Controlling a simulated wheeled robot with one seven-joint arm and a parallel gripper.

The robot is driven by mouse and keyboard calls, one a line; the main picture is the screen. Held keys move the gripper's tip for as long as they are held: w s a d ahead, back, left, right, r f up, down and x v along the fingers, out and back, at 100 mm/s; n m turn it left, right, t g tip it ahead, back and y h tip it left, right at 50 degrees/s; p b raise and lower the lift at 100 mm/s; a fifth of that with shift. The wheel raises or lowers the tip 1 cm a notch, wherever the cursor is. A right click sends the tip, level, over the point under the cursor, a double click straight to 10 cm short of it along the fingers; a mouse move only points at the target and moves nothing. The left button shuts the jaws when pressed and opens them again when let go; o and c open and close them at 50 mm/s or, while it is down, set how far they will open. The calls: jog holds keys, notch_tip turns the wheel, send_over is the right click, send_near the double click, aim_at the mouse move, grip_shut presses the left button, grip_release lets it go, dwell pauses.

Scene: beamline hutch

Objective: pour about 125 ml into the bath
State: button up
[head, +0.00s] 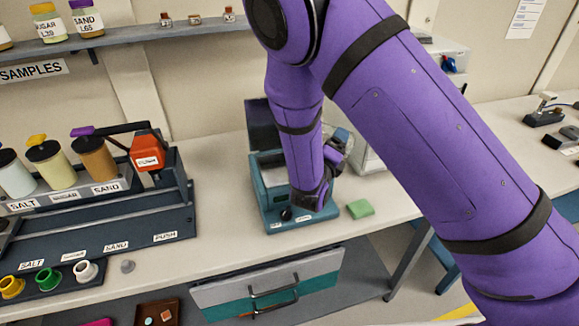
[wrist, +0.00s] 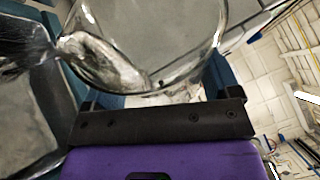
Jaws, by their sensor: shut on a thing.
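The bath is a teal box (head: 268,205) on the bench, with its dark lid (head: 262,125) standing open at the back. My gripper (head: 335,155) is above its right side, largely hidden by my forearm. In the wrist view a clear glass vessel (wrist: 150,75) fills the space in front of the dark gripper bar, and my gripper is shut on it. The vessel looks tilted, with clear liquid at its left lip (wrist: 62,45). The liquid level cannot be read, and the bath's inside is mostly hidden.
A green sponge (head: 360,208) lies just right of the bath. On the left stands a dispenser rack (head: 110,215) with salt, sugar and sand jars and a red push block (head: 147,150). A shelf (head: 150,35) runs above. Bare bench lies between rack and bath.

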jog(key=shift+a+f+m, duration=0.15)
jog(key=shift+a+m, duration=0.1)
jog(key=shift+m, duration=0.05)
jog(key=shift+f+m, duration=0.3)
jog(key=shift+m, duration=0.1)
jog(key=m, duration=0.1)
jog(key=r+m+g+y, duration=0.1)
jog(key=shift+a+m+g, duration=0.1)
jog(key=shift+m+g, duration=0.2)
jog(key=shift+m, duration=0.1)
jog(key=shift+f+m+g+y, duration=0.3)
jog(key=shift+f+m+g, duration=0.1)
jog(key=shift+f+m, duration=0.25)
jog(key=shift+d+r+m+y, duration=0.15)
jog(key=shift+d+m+y, duration=0.3)
jog(key=shift+m, duration=0.3)
jog(key=shift+d+m+g+y, duration=0.25)
jog(key=shift+d+m+g, duration=0.15)
jog(key=shift+m, duration=0.2)
jog(key=shift+d+f+m+g+y, duration=0.15)
jog(key=shift+d+f+m+y, duration=0.1)
jog(key=shift+m+y, duration=0.35)
jog(key=shift+d+f+m+g+y, duration=0.2)
jog(key=shift+m+y, duration=0.3)
jog(key=shift+m, duration=0.2)
